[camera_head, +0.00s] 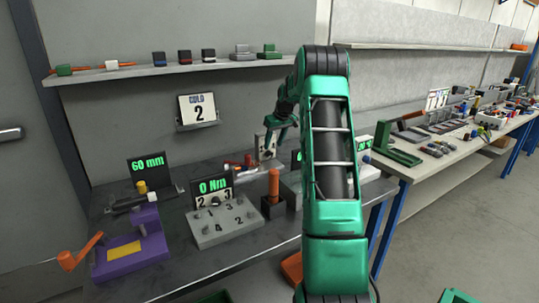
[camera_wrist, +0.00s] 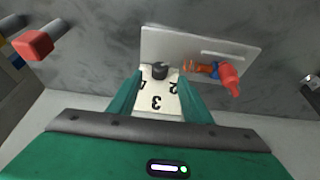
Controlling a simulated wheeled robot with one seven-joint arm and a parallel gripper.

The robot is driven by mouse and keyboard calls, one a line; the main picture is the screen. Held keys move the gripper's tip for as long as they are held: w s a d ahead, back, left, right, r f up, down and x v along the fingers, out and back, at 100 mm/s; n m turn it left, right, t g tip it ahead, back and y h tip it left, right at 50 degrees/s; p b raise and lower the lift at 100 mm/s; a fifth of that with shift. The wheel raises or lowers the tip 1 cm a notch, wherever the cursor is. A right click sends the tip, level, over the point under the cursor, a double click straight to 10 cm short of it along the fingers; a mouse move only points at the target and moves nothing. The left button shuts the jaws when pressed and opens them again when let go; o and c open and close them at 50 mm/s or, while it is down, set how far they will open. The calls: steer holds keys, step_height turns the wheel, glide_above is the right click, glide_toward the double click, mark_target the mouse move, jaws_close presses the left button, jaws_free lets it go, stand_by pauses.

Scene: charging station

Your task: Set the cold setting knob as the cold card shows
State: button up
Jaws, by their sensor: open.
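The cold card (camera_head: 198,109) hangs on the grey back wall and reads "COLD" with a large 2. The knob (camera_wrist: 160,70) is dark and round, on a pale dial plate (camera_wrist: 157,98) showing 3, 2 and part of another numeral, likely 4. In the head view the dial plate (camera_head: 262,150) stands upright at the back of the bench, partly hidden by my gripper (camera_head: 281,124). In the wrist view my gripper (camera_wrist: 159,80) is open, its green fingers on either side of the plate, with the knob between or just beyond the tips. I cannot tell contact or where the knob points.
An orange-and-red fitting (camera_wrist: 228,78) sits right of the knob in the wrist view. A grey numbered block (camera_head: 222,224), a purple fixture (camera_head: 130,250) and an orange-handled piece (camera_head: 273,190) stand on the dark bench. A shelf (camera_head: 180,68) runs above the card.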

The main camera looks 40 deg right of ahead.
mark_target(269, 154)
steer(key=x, duration=0.6)
steer(key=shift+w+f, duration=0.15)
steer(key=shift+f, duration=0.1)
steer(key=c, duration=1.1)
